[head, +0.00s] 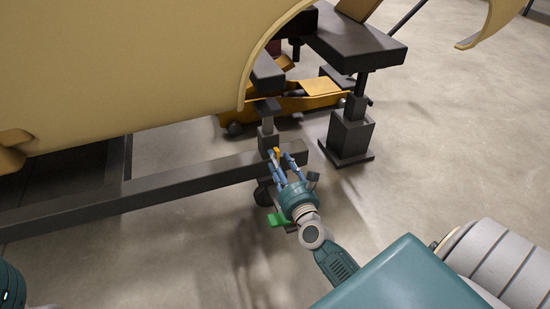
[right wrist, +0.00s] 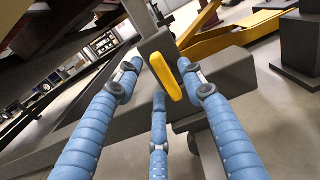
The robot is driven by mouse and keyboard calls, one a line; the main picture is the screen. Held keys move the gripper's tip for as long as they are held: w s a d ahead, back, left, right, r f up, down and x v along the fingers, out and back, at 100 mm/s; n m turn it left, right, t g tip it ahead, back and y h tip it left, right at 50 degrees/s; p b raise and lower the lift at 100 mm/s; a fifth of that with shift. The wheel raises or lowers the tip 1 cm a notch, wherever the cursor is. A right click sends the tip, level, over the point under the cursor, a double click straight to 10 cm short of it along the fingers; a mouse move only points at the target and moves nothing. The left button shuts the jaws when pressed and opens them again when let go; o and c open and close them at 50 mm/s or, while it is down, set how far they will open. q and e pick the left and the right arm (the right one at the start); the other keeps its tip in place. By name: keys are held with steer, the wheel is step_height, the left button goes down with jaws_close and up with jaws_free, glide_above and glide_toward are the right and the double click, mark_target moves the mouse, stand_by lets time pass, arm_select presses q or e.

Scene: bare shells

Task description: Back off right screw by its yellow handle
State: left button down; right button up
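The yellow handle (head: 277,153) of the right screw shows small near the right end of the dark beam in the head view. In the right wrist view the yellow handle (right wrist: 166,76) stands large ahead, in front of the dark beam. My right gripper (head: 284,157) reaches up to it from below. Its blue fingers (right wrist: 162,82) are spread apart around the handle, with gaps visible on the left. The right fingertip is close to the handle; I cannot tell whether it touches. The screw's shaft is not clear to see. My left gripper is not in view.
The dark beam (head: 150,191) runs left under the tan car shell (head: 120,70). A dark stand (head: 349,130) is right of the handle. A yellow-orange floor jack (head: 300,98) lies behind. A green part (head: 279,219) is beside my right wrist.

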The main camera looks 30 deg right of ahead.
steer(key=shift+x, duration=1.5)
steer(key=shift+c, duration=0.5)
jaws_close()
